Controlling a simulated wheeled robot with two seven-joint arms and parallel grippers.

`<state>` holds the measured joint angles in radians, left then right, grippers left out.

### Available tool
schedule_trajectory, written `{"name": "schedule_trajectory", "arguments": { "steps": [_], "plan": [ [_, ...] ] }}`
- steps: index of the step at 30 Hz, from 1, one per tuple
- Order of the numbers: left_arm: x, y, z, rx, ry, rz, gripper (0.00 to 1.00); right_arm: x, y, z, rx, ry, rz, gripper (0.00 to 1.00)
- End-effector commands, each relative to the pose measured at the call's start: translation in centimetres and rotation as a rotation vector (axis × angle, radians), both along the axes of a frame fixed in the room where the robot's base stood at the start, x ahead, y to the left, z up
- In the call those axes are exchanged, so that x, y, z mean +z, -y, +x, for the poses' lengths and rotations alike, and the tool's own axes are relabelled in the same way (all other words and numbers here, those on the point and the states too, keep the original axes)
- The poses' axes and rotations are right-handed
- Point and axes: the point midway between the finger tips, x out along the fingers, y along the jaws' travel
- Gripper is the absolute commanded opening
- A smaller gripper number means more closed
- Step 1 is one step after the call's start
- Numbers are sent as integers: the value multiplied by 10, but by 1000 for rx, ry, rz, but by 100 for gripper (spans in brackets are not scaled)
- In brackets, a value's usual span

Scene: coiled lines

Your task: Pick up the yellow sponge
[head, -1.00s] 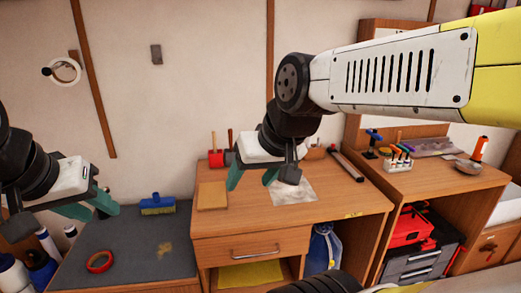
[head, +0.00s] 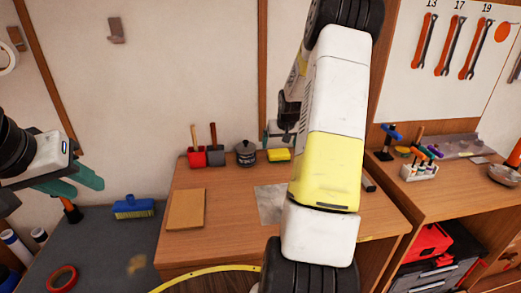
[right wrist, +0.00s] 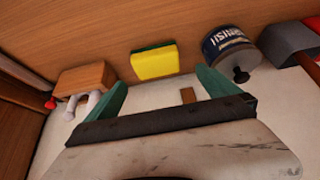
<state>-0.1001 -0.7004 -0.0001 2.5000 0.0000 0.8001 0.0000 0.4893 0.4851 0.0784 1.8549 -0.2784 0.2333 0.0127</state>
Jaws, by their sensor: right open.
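The yellow sponge (head: 278,155) lies at the back of the wooden desk, right of a dark can. In the right wrist view the sponge (right wrist: 155,63) shows its yellow face and a dark green edge, beyond and between the fingertips. My right gripper (right wrist: 160,80) is open and empty, its two green fingers apart and not touching the sponge. In the head view most of it is hidden behind my right arm, just above the sponge. My left gripper (head: 84,177) is in the air at the left, away from the sponge; its gap is unclear.
The can (head: 245,153) stands close beside the sponge, with red and dark containers (head: 203,155) further left. In the right wrist view a wooden block (right wrist: 85,77) is left of the sponge. A tan board (head: 186,209) and a grey sheet (head: 270,203) lie nearer on the desk.

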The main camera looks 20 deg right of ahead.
Motion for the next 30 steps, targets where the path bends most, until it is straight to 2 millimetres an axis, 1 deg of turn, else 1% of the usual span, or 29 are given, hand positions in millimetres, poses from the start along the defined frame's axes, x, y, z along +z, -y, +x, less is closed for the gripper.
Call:
{"name": "schedule_trajectory", "arguments": {
  "steps": [1, 10, 15, 18, 21, 27, 29, 30],
  "plan": [
    [0, 0, 0, 0, 0, 0, 36, -7, 3, 2, -2, -2, 1, 100],
    [0, 0, 0, 0, 0, 0, 36, -37, 9, 19, -3, -2, 2, 100],
    [0, 0, 0, 0, 0, 0, 36, -59, 14, 32, -3, -2, 2, 100],
    [0, 0, 0, 0, 0, 0, 36, -68, 15, 37, -3, -1, 2, 100],
    [0, 0, 0, 0, 0, 0, 36, -72, 16, 40, -3, -2, 2, 100],
    [0, 0, 0, 0, 0, 0, 36, -72, 16, 40, -3, -1, 1, 100],
    [0, 0, 0, 0, 0, 0, 36, -72, 16, 40, -3, -1, 1, 90],
    [0, 0, 0, 0, 0, 0, 36, -72, 16, 40, -3, -1, 1, 82]
  ]
}}
